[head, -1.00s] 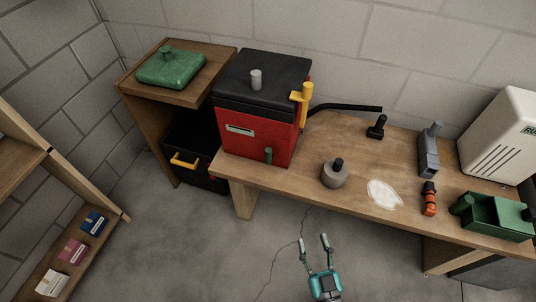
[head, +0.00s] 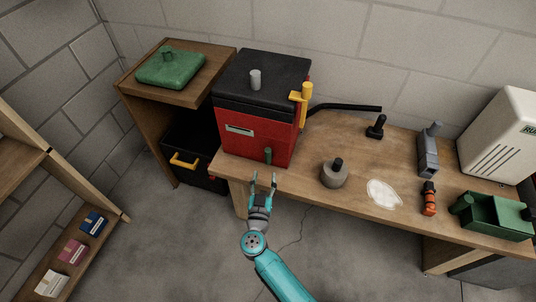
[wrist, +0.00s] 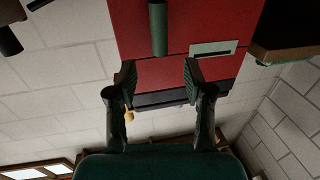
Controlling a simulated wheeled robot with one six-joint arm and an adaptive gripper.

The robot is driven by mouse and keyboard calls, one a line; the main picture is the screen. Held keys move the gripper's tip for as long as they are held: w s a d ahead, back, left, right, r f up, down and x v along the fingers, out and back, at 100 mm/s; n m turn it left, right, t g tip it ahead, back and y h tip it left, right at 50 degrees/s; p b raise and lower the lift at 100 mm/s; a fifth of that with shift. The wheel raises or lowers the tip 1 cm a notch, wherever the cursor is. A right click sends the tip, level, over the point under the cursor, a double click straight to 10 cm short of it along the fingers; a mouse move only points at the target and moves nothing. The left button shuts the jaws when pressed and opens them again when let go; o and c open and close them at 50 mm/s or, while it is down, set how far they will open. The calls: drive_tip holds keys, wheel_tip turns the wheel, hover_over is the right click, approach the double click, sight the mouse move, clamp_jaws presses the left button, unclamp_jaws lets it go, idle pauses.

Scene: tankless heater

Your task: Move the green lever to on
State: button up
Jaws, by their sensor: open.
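The green lever (head: 268,156) is a short upright bar low on the front of the red heater box (head: 245,136). In the wrist view the lever (wrist: 158,28) shows at the top, against the red front (wrist: 128,30). My gripper (head: 263,179) is open and empty, just below and in front of the lever in the head view. Its two fingers (wrist: 158,78) are spread in the wrist view, with the lever between their lines but beyond the tips. The gripper looks apart from the lever.
A yellow handle (head: 305,92) stands at the box's right side, and a black pipe (head: 345,107) runs behind. A grey round weight (head: 334,174) sits on the workbench (head: 300,178) to the right. A black bin (head: 192,155) stands left under a wooden shelf (head: 205,88).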

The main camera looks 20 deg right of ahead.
sight(268, 157)
drive_tip(key=x, duration=1)
drive_tip(key=shift+w+d, duration=0.15)
drive_tip(key=shift+w, duration=0.05)
clamp_jaws()
